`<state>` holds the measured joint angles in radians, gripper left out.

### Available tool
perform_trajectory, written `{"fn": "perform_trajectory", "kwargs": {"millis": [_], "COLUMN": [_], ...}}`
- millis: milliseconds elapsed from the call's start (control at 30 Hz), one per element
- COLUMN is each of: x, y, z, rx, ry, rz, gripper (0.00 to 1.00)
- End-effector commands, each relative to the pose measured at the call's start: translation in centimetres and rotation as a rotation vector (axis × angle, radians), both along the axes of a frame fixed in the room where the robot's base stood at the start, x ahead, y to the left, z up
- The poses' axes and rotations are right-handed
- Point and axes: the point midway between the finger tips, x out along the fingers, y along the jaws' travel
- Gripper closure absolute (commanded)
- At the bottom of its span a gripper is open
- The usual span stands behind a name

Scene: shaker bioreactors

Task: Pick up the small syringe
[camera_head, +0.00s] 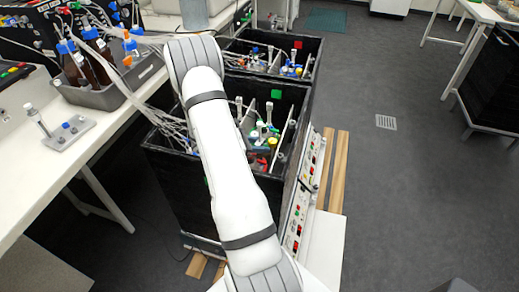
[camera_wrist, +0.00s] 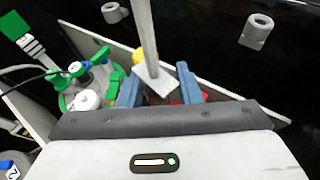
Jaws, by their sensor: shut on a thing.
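In the wrist view, my gripper (camera_wrist: 160,90) has its two blue fingers around a slim grey piece with a long rod and a flat square flange. I take it to be the small syringe (camera_wrist: 147,38). The flange sits at the fingers, and the rod runs up out of the picture. The syringe's lower part is hidden behind the fingers and the gripper body. In the camera_head view my arm covers the area, and my gripper cannot be made out.
The black shaker box (camera_head: 180,185) holds vessels with coloured caps and tubing. A second box (camera_head: 312,50) stands behind it. Green-capped fittings (camera_wrist: 105,75) lie close left of my fingers. The white bench (camera_head: 20,185) with a bottle tray (camera_head: 110,98) is at left.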

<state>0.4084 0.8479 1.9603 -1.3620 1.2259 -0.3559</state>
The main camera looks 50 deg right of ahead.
Motion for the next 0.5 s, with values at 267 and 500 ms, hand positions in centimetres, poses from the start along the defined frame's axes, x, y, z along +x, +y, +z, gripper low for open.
{"fn": "perform_trajectory", "kwargs": {"millis": [267, 500], "x": [0.1, 0.2], "y": [0.0, 0.0], "z": [0.2, 2.0], "rx": [-0.003, -0.005], "ry": [-0.002, -0.006], "rz": [0.001, 0.002], "gripper": [0.93, 0.93]}}
